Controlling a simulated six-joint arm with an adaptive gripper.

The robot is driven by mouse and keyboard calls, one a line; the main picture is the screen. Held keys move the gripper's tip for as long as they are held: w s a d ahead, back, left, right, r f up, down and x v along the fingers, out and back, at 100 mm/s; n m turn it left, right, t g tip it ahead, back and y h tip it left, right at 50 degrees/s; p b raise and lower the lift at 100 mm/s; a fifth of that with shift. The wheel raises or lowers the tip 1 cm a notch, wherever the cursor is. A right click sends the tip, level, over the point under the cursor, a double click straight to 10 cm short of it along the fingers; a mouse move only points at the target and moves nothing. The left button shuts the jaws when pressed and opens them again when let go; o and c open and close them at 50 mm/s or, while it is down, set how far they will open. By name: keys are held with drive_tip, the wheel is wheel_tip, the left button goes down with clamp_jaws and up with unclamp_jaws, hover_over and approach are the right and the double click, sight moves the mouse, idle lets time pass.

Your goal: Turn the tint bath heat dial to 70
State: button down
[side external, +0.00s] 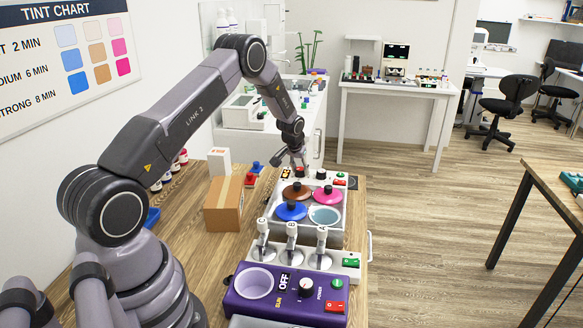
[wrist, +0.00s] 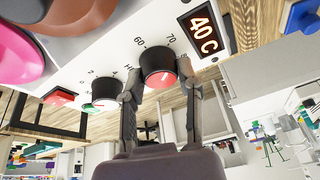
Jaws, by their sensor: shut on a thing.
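The tint bath (side external: 333,238) stands on the wooden bench in the side external view, with brown, pink and blue lids and one open well of pale blue liquid. Its heat dial (wrist: 158,62) has a dark rim and a red face with a short white mark. Figures 60 and 70 are printed beside it; I cannot tell which figure the mark meets. The display (wrist: 203,32) reads 40 C. My gripper (side external: 293,163) is at the far edge of the bath. In the wrist view my gripper (wrist: 159,80) is shut on the dial, one finger each side.
A second dial (wrist: 105,92) and a red button (wrist: 60,97) sit beside the heat dial. A cardboard box (side external: 223,203) stands left of the bath.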

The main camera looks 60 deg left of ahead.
drive_tip(key=shift+m+h, duration=0.3)
drive_tip(key=shift+m, duration=0.7)
drive_tip(key=c, duration=0.7)
unclamp_jaws()
drive_tip(key=v, duration=1.2)
drive_tip(key=shift+s+a, duration=0.15)
